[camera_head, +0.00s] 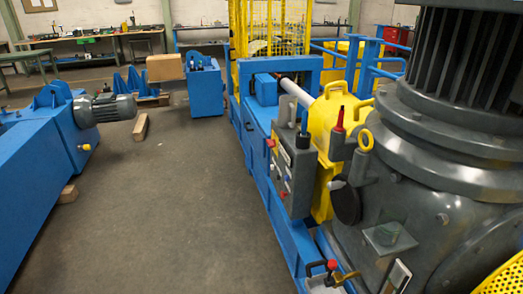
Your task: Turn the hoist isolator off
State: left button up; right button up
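A grey control box (293,172) is mounted upright on the side of the long blue machine frame, right of the middle of the view. It carries small red parts, one at its upper left edge (270,143) and one low on its face (283,195). I see no readable label, so I cannot tell whether one of these is the hoist isolator or how it is set. Neither of my grippers shows in the head view.
A large dark grey motor housing (455,150) fills the right side. A yellow machine body (325,125) stands behind the box. A blue machine (35,170) with a grey motor (105,108) is at left. The concrete floor (165,215) between is mostly clear, with wooden blocks (141,127).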

aim_at(271, 143)
jog(key=i+j+z, duration=0.2)
jog(key=i+j, duration=0.45)
jog(key=i, duration=0.1)
